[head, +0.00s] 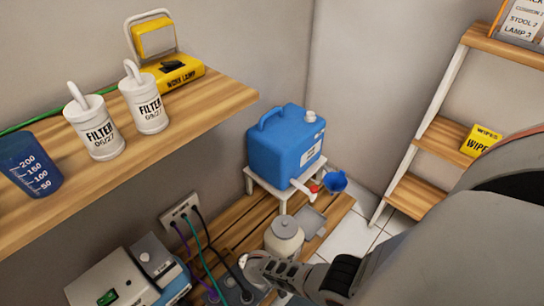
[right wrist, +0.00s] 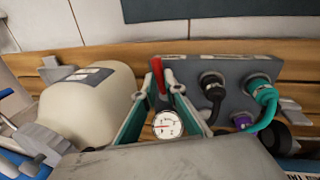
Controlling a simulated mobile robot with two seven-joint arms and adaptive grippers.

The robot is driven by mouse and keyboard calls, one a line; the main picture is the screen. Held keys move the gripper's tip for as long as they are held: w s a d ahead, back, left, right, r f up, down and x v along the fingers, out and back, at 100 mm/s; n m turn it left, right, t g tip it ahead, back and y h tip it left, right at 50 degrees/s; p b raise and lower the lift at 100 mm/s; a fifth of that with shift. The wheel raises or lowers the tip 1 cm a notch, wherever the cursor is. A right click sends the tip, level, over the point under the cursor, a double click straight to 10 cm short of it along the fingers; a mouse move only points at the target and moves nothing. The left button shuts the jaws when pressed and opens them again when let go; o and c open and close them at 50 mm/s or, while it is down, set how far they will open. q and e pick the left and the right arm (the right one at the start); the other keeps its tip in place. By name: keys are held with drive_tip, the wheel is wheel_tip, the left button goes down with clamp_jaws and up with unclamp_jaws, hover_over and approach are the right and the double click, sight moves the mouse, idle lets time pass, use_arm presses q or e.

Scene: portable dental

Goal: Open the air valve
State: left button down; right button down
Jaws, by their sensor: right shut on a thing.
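The air valve's red lever (right wrist: 158,74) stands upright between the fingertips of my right gripper (right wrist: 160,90) in the right wrist view. The fingers are closed on it. A round white pressure gauge (right wrist: 167,124) shows between the fingers, nearer the camera. A grey panel (right wrist: 222,76) with black, teal and purple hose fittings is just right of the fingers. In the head view my right gripper (head: 256,268) reaches in low from the right, in front of the cream tank (head: 284,243), and the lever is hidden there. My left gripper is not in view.
The cream tank (right wrist: 92,104) is close on the left of the fingers. A blue canister (head: 285,142) stands on a small white stand behind. A wooden shelf (head: 205,100) overhangs the left side.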

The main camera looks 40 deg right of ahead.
drive_tip(key=shift+s+a+f+m, duration=0.1)
drive_tip(key=shift+a+m, duration=0.25)
drive_tip(key=shift+m, duration=0.35)
drive_tip(key=c, duration=2.1)
unclamp_jaws()
wheel_tip(320, 180, up, 8)
drive_tip(key=a, duration=0.1)
drive_tip(key=shift+s+a+f, duration=0.25)
drive_tip(key=shift+s+a, duration=0.1)
drive_tip(key=shift+s, duration=0.05)
